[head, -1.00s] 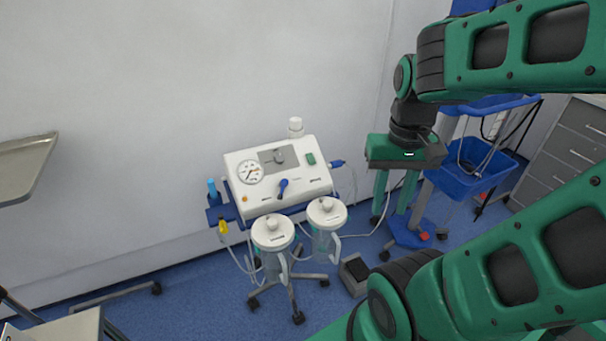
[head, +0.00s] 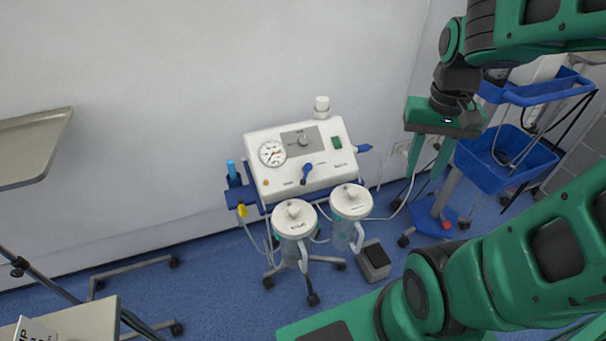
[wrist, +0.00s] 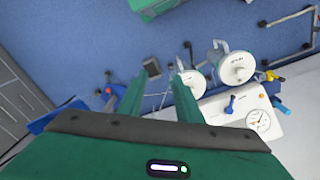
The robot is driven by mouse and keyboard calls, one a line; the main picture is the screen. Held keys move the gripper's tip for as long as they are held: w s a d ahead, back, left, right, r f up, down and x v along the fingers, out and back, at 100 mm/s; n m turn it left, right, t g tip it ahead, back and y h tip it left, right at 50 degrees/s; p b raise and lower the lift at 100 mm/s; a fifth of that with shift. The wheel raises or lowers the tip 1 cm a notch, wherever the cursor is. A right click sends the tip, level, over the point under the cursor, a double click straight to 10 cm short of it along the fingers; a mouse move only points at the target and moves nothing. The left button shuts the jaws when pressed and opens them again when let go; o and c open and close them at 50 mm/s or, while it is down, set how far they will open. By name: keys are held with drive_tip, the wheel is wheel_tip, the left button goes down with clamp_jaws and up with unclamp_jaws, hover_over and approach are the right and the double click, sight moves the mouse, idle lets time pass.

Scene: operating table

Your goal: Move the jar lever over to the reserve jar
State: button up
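The jar lever (head: 307,173) is a small blue handle on the sloping front of the white suction unit (head: 265,182). Its knob end points up and slightly right in the head view. The lever also shows in the wrist view (wrist: 231,103). Below the panel hang two clear jars with white lids, a left jar (head: 295,219) and a right jar (head: 351,201). Their labels are too small to read, so I cannot tell which is the reserve. My gripper (head: 425,174) is open and empty, well right of the unit. Its spread fingers also show in the wrist view (wrist: 158,90).
A gauge (head: 272,153), grey knob (head: 303,141) and green switch (head: 337,142) share the panel. A blue trolley with a basket (head: 508,160) stands close right of my gripper. A grey pedal (head: 374,261) lies on the floor. The wall is behind; a metal tray (head: 35,150) is at left.

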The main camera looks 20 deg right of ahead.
drive_tip(key=w+a+f, duration=0.1)
drive_tip(key=w+a, duration=0.1)
drive_tip(key=w, duration=0.4)
drive_tip(key=w+a+f, duration=0.2)
drive_tip(key=w, duration=0.4)
drive_tip(key=t+y, duration=0.1)
drive_tip(key=y, duration=0.1)
approach(304, 177)
drive_tip(key=shift+m, duration=0.3)
drive_tip(key=f, duration=0.5)
drive_tip(key=a+f, duration=0.1)
drive_tip(key=f, duration=0.2)
drive_tip(key=shift+w+f, duration=0.3)
drive_tip(key=shift+w, duration=0.1)
clamp_jaws()
drive_tip(key=shift+a, duration=0.15)
